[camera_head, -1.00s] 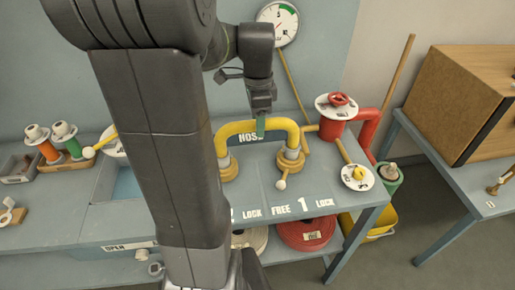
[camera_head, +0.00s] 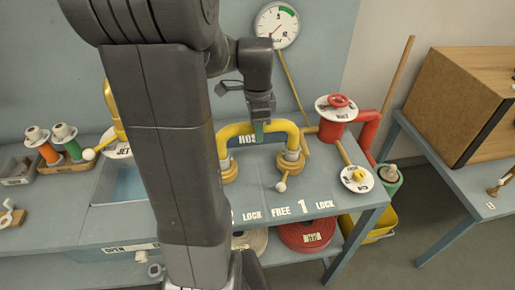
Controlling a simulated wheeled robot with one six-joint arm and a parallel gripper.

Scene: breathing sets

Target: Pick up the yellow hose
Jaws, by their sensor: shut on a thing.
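The yellow hose (camera_head: 233,131) is an arched pipe standing on the grey bench, with its two ends at brass-coloured fittings (camera_head: 292,164). The lettering behind it is partly hidden. My gripper (camera_head: 260,132) comes down from above onto the top of the arch and is shut on the hose. The hose still stands at the fittings; I cannot tell whether its ends are free of them. My arm hides part of the bench left of the hose.
A lever with a white knob (camera_head: 281,187) stands by the right fitting. A red valve (camera_head: 336,108) and a white disc with a yellow knob (camera_head: 358,178) are to the right. A gauge (camera_head: 277,25) hangs behind. A wooden box (camera_head: 440,105) is on another table.

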